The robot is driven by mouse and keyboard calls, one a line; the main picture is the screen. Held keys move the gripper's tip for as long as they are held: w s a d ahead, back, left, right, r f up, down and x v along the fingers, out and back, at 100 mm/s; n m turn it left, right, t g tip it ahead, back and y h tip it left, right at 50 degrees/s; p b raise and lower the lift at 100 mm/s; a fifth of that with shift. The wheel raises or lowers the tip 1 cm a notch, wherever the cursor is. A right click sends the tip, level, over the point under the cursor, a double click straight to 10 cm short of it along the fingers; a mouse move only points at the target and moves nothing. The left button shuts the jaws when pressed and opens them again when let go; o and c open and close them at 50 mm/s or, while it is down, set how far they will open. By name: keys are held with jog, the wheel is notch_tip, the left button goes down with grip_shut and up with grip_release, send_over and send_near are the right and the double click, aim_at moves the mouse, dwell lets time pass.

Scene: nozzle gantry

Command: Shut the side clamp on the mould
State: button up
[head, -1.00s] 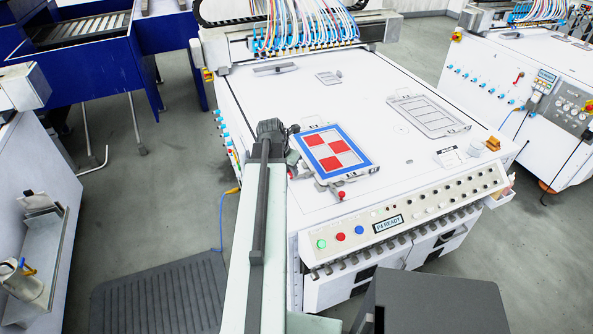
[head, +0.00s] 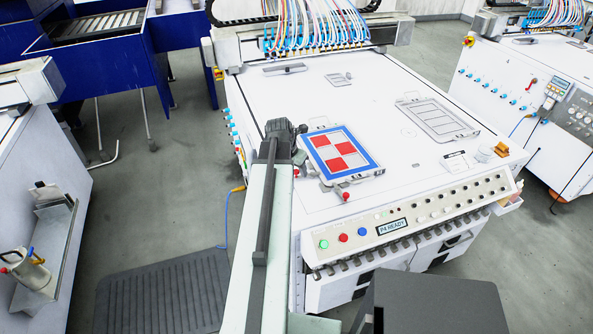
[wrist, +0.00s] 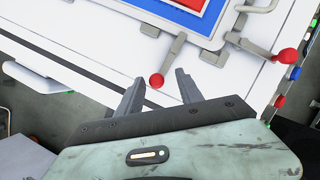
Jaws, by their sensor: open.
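The mould (head: 342,152) lies on the white table, with a blue border and red and white squares; part of it shows in the wrist view (wrist: 204,18). The side clamp (wrist: 172,58) is a grey lever with a red knob, pointing outward from the mould's edge toward me. My gripper (wrist: 160,78) is open, its two fingers spread to either side of the red knob; I cannot tell whether they touch it. In the head view my gripper (head: 290,136) is at the mould's left edge and hides most of that clamp.
A second red-knobbed clamp (head: 345,195) is at the mould's front edge; it also shows in the wrist view (wrist: 262,50). A button panel (head: 400,222) runs along the table's front. A grey empty frame (head: 437,118) lies farther right. Coloured hoses (head: 318,25) hang over the back.

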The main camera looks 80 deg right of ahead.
jog(key=p+v, duration=0.7)
jog(key=shift+a+r, duration=0.15)
jog(key=shift+r, duration=0.2)
